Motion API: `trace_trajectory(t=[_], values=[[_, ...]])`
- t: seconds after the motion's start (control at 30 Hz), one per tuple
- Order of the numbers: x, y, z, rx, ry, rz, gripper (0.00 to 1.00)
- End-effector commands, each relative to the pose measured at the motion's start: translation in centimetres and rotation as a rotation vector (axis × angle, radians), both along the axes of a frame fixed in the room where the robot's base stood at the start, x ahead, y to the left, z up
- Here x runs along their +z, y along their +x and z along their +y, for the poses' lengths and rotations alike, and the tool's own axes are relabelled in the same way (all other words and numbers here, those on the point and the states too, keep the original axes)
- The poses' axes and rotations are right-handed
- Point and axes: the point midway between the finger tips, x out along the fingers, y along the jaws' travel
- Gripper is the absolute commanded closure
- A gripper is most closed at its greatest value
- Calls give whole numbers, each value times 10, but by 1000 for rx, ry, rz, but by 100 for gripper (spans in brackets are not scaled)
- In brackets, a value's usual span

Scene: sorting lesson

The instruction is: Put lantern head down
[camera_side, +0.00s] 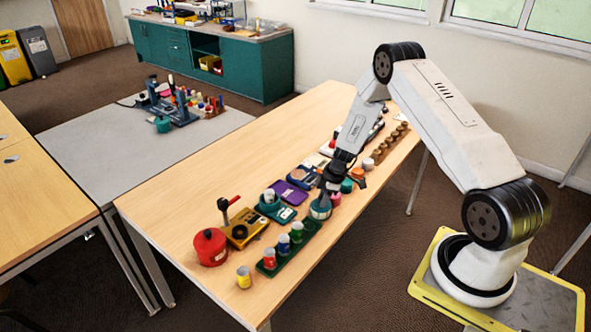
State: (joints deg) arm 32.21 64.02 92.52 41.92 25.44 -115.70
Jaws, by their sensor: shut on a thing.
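My gripper (326,193) points down over the right half of the wooden table, by the rear end of a green rack. It is shut on a small round teal-and-grey piece (320,209), which looks like the lantern head. The fingers hide its top, and I cannot tell whether its underside touches the table.
A yellow cup (244,277), red pot (210,247), yellow device with a red lever (241,230), teal tray (283,214) and purple tray (290,193) stand nearby. The table's front left is bare.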

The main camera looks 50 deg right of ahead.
Motion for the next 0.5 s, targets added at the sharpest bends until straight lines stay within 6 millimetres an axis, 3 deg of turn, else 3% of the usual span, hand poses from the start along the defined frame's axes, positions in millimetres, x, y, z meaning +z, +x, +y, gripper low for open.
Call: trace_trajectory(t=[0.07,0.1,0.2,0.5], values=[[-2,0,0,0,0,0,100],[-2,0,0,0,0,0,57],[-2,0,0,0,0,0,32],[-2,0,0,0,0,0,32]])
